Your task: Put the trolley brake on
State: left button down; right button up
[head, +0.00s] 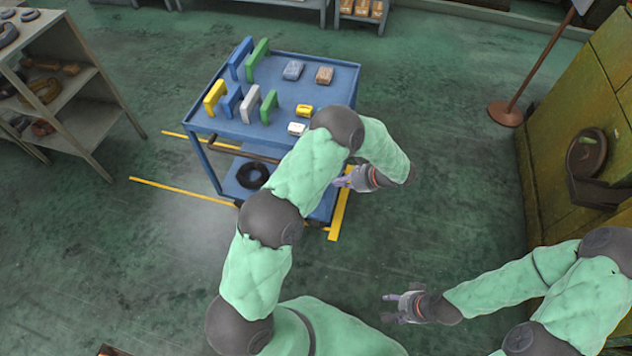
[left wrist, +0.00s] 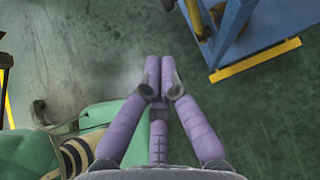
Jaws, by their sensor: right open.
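The blue trolley (head: 335,88) stands on the green floor, with several coloured blocks on its top and a black ring (head: 252,175) on its lower shelf. My left gripper (head: 341,182) is beside the trolley's near right corner. Its purple fingertips (left wrist: 160,65) are together with nothing visible between them, apart from the leg. My right gripper (head: 390,306) is open and empty over bare floor.
Yellow floor tape (head: 340,215) marks the trolley's bay. A shelf rack (head: 95,120) stands at left, and a yellow-green machine (head: 590,110) with a handwheel at right. A post with a round brown base (head: 505,114) stands before it.

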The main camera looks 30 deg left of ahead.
pick_arm(q)
jog(key=w+b+x, duration=0.1)
jog(key=b+x, duration=0.3)
jog(key=x, duration=0.9)
jog(key=shift+a+r, duration=0.25)
jog(key=shift+a, duration=0.35)
jog(key=shift+s+a, duration=0.1)
